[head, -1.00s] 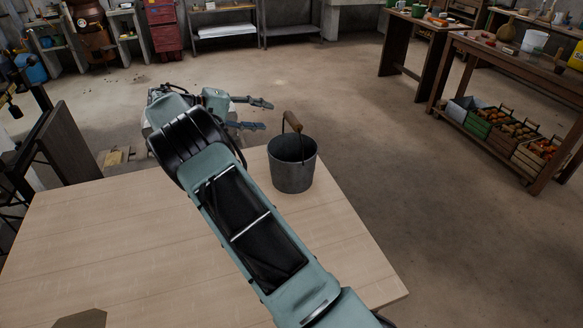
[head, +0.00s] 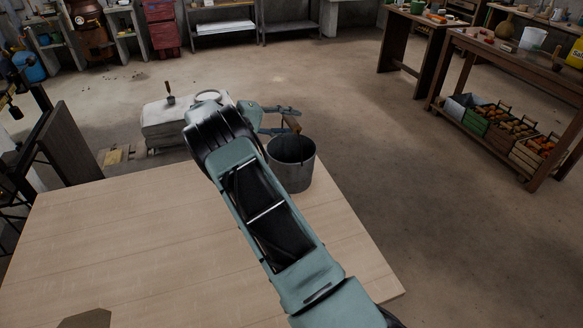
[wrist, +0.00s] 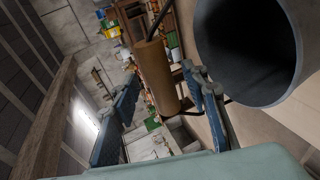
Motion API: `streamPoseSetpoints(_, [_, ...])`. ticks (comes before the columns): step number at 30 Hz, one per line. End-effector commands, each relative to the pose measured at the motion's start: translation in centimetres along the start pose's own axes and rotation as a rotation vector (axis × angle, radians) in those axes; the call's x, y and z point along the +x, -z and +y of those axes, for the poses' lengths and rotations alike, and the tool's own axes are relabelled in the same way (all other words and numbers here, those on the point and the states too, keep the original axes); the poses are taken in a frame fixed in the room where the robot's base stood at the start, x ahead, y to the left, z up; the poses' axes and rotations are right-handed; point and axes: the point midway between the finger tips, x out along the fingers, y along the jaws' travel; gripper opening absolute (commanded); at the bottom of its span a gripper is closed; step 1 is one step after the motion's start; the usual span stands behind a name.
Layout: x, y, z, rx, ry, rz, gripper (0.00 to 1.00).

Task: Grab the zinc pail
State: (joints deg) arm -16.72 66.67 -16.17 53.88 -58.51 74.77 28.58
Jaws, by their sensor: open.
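The zinc pail (head: 292,165) is a grey metal bucket standing upright near the far right edge of the light wooden table (head: 130,235). Its wire handle stands up and carries a brown wooden grip (head: 292,124). My gripper (head: 291,119) is open at the level of that grip, just behind and above the pail's rim. In the wrist view the wooden grip (wrist: 156,78) lies between the two blue fingers of my gripper (wrist: 165,90), and the pail's open mouth (wrist: 250,45) is at the upper right. I cannot tell whether the fingers touch the grip.
A pale block-like object (head: 168,122) with a small dark-handled item on top stands beyond the table. A workbench (head: 510,60) with crates of produce stands at the right. A dark wooden panel (head: 68,145) is at the left. The floor beyond the pail is clear.

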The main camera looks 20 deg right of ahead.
Motion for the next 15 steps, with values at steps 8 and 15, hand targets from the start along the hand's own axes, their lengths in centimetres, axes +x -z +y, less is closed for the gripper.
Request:
streamPoseSetpoints(8, [1.06,0.04,-0.06,0.0,0.0,0.002,0.41])
streamPoseSetpoints(15, [1.04,0.03,-0.06,0.0,0.0,0.001,0.18])
